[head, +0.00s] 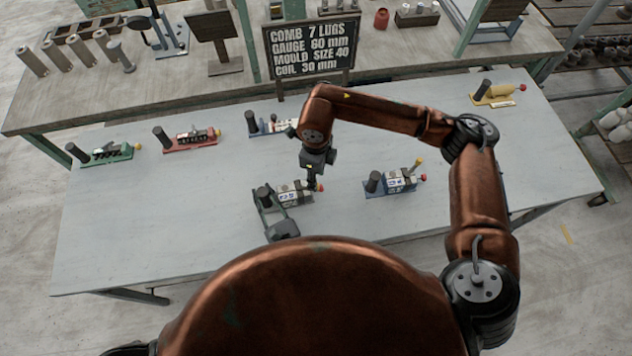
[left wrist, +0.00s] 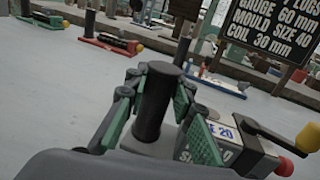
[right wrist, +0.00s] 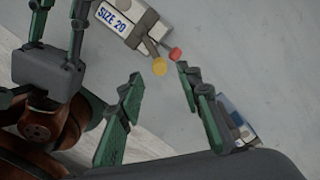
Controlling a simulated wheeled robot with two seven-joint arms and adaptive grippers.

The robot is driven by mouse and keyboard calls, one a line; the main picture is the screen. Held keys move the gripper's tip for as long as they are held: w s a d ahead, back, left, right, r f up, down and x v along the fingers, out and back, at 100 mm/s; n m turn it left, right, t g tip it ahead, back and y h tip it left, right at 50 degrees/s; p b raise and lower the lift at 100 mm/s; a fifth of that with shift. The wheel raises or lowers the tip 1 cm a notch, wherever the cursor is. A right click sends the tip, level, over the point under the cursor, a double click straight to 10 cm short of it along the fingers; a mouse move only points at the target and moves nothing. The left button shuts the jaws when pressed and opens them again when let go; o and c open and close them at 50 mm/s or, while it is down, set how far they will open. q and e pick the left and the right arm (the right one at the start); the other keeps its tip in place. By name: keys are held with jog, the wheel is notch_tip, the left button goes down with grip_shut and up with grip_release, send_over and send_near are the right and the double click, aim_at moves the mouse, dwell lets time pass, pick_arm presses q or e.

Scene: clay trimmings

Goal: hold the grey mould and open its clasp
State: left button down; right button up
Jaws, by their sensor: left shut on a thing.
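The grey mould (head: 296,192) lies near the table's front edge, with a dark upright post (left wrist: 158,103) at its left end and a "SIZE 20" label (right wrist: 112,14). My left gripper (head: 265,199) is shut on that post; its green fingers flank it in the left wrist view (left wrist: 158,110). The clasp lever is dark with a yellow tip (left wrist: 307,138), above a red knob (left wrist: 284,167); the tip also shows in the right wrist view (right wrist: 159,67). My right gripper (right wrist: 158,112) is open and empty, its spread fingers beside the lever tip, apart from it.
A blue-based mould (head: 398,182) stands close to the right. Green (head: 105,151), red (head: 190,139) and another blue-based mould (head: 270,124) stand farther back left; a yellow one (head: 497,95) back right. A sign (head: 311,49) reads mould size 40. The table's middle right is clear.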

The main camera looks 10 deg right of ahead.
jog(key=shift+f, duration=2.15)
jog(key=shift+c, duration=0.2)
grip_shut()
